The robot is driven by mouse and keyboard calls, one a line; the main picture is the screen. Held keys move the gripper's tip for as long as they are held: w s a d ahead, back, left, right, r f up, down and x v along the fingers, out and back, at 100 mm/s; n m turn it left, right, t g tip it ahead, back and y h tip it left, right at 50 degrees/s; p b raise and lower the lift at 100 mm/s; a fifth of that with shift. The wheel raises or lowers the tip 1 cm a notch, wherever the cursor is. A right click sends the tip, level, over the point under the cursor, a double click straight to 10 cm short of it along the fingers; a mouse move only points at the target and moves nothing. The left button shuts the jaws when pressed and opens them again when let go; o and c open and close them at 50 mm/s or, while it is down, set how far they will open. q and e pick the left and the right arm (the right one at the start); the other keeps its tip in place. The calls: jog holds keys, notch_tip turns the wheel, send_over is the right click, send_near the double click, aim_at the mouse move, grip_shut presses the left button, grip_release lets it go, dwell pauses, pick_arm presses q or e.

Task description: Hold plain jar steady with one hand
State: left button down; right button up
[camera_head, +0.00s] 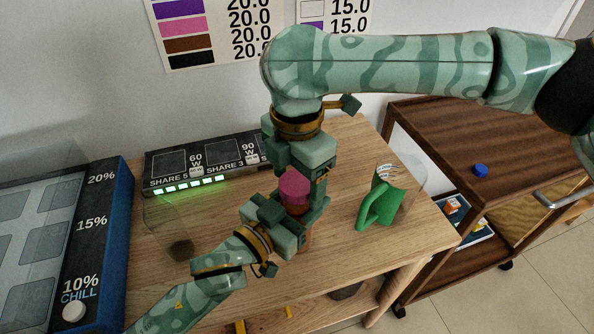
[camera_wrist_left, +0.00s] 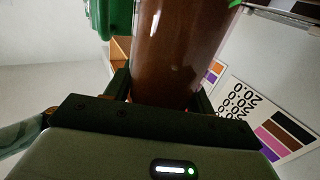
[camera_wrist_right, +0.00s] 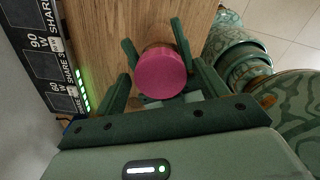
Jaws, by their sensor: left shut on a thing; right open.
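The jar has a brown body and a pink lid (camera_head: 294,190). It stands upright over the wooden table, and its body is mostly hidden in the head view. In the left wrist view the brown jar body (camera_wrist_left: 178,50) fills the gap between the fingers. My left gripper (camera_head: 292,222) is shut on the jar body from the near left side. My right gripper (camera_head: 303,190) points down from above, open, with its fingers apart around the lid. In the right wrist view the pink lid (camera_wrist_right: 162,74) lies between the open fingers.
A lit panel (camera_head: 205,165) lies along the wall behind. A blue-edged case (camera_head: 100,235) is at left. A brown cart (camera_head: 440,135) with a blue cap (camera_head: 480,170) stands at right. A dark round thing (camera_head: 181,250) is left of my grippers.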

jog(key=c, duration=1)
jog(key=o, duration=1.2)
jog(key=shift+c, duration=0.2)
notch_tip(320, 180, up, 12)
pick_arm(q)
jog(key=shift+c, duration=2.2)
grip_release()
